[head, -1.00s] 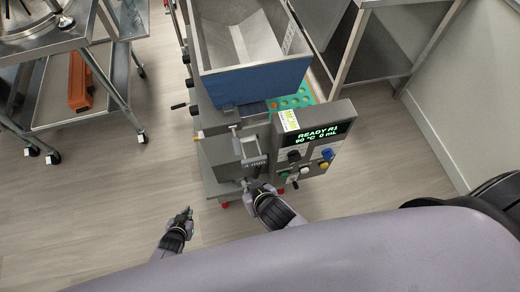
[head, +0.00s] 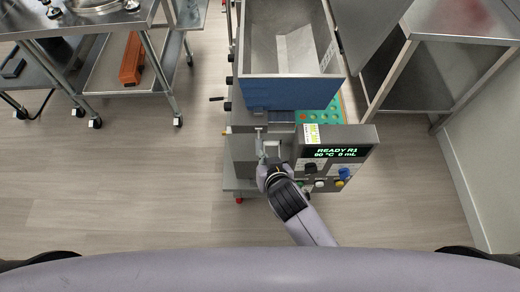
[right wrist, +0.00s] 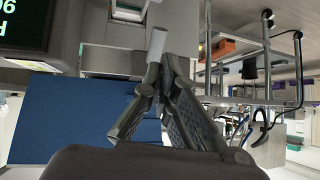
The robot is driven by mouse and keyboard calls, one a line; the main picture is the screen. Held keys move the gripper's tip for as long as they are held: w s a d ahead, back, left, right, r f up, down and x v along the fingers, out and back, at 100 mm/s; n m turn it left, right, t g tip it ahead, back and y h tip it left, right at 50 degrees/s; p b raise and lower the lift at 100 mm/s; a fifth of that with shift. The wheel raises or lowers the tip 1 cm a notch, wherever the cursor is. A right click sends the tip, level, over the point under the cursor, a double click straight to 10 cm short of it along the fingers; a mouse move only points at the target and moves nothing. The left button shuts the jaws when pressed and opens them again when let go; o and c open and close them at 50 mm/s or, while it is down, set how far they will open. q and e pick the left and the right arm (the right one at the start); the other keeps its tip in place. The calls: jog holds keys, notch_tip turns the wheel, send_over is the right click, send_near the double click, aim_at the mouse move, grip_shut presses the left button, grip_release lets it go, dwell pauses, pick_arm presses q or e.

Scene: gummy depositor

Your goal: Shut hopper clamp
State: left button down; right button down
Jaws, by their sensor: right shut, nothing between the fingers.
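The hopper clamp (head: 260,143) is a small metal bracket with a bar on the front of the depositor, below the blue hopper front (head: 290,93). My right gripper (head: 266,165) is at the clamp's lower end and hides part of it. In the right wrist view my right gripper (right wrist: 166,62) has its fingertips together with nothing between them. A pale grey rod, likely the clamp's handle (right wrist: 157,44), stands right at the fingertips; I cannot tell whether they touch. Whether the clamp is latched is not clear. My left gripper is out of view.
The control panel (head: 337,153) reads "READY R1, 90 °C 0 mL" and sits close to the right of my gripper. A steel cart (head: 100,75) with an orange case (head: 132,58) stands at left, a steel table (head: 470,22) at right. The floor (head: 130,190) at left is clear.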

aim_at(259, 149)
jog(key=shift+p+x, duration=0.4)
jog(key=shift+x, duration=3.05)
jog(key=shift+d, duration=0.15)
